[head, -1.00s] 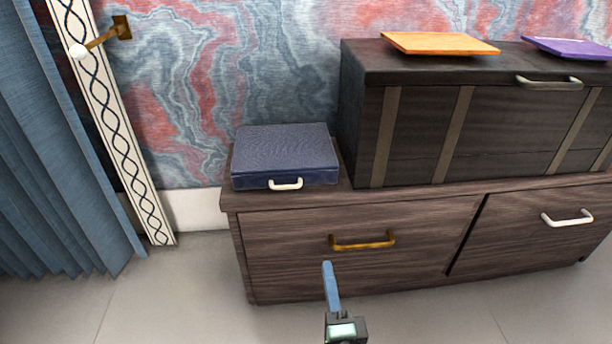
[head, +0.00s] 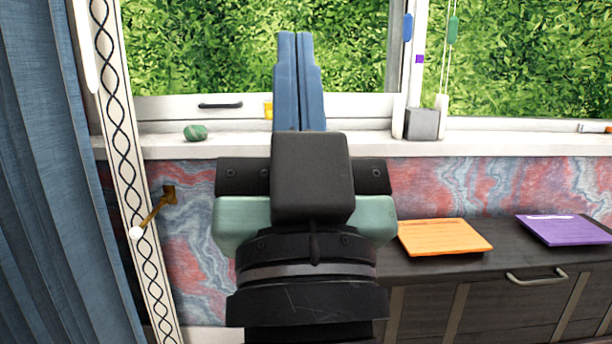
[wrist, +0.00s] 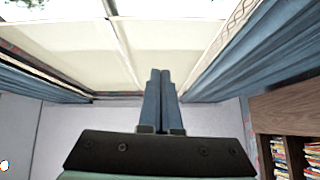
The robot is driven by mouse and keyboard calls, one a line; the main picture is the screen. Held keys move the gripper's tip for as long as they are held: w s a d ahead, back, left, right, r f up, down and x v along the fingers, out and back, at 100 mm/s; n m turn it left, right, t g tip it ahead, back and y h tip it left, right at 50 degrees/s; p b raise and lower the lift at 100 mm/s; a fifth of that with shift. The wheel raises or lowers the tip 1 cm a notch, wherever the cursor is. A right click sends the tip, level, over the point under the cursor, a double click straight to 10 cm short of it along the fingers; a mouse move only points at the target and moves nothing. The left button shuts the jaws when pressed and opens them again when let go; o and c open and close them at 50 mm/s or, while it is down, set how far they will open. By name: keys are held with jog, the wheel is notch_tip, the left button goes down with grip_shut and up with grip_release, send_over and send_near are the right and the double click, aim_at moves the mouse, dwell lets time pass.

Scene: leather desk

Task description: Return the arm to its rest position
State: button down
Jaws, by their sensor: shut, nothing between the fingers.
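My gripper (head: 299,80) stands large in the middle of the head view, its blue fingers pointing up and pressed together with nothing between them. Its fingertips appear in front of the window, above the sill line in the picture. It also shows in the wrist view (wrist: 160,100), with both blue fingers side by side and empty. My black wrist hides the part of the wall and sill behind it.
An orange board (head: 443,237) and a purple board (head: 566,230) lie on the dark chest (head: 480,270) at right. A green stone-like object (head: 195,132) and a grey pot (head: 422,124) stand on the windowsill (head: 170,148). A blue curtain (head: 50,180) hangs at left.

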jog(key=s+r+t+h+p, duration=0.1)
jog(key=s+r+p, duration=0.2)
jog(key=r+p, duration=3.5)
notch_tip(320, 180, up, 5)
jog(key=shift+d+h, duration=0.3)
jog(key=shift+h, duration=0.1)
jog(key=shift+s, duration=0.1)
